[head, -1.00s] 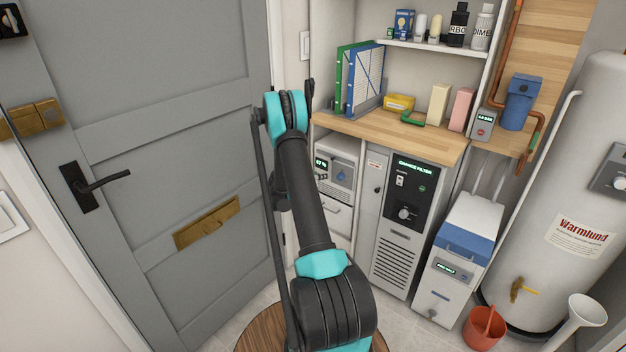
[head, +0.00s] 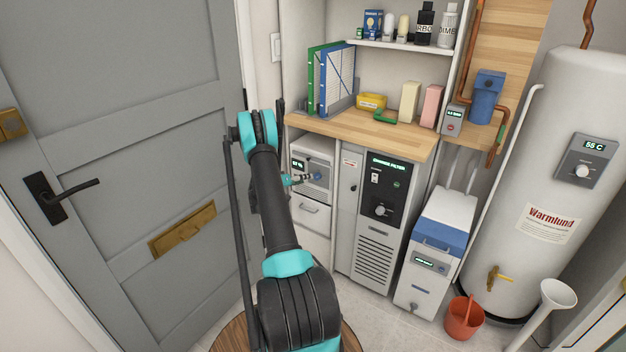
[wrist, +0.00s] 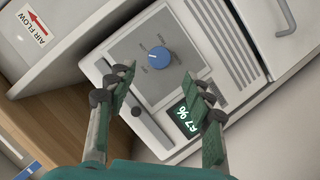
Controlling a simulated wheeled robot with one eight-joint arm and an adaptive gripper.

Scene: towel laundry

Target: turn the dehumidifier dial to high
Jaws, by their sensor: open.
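The dehumidifier (head: 322,155) is a pale box with a grey panel and a lit green percent display, below the left end of the wooden counter. In the wrist view its front (wrist: 110,62) appears tilted. My gripper (wrist: 160,78) is open and empty. Its two fingers lie either side of the dial in the picture, with no visible contact. In the head view my gripper (head: 303,179) is in front of the dehumidifier and hides the dial.
A tall dark-panelled unit (head: 376,255) stands right of the dehumidifier, with a blue-topped box (head: 428,268) beyond it. A white drawer (head: 312,212) is below the dehumidifier. A grey door (head: 120,130) stands on the left. A red bucket (head: 464,318) sits on the floor.

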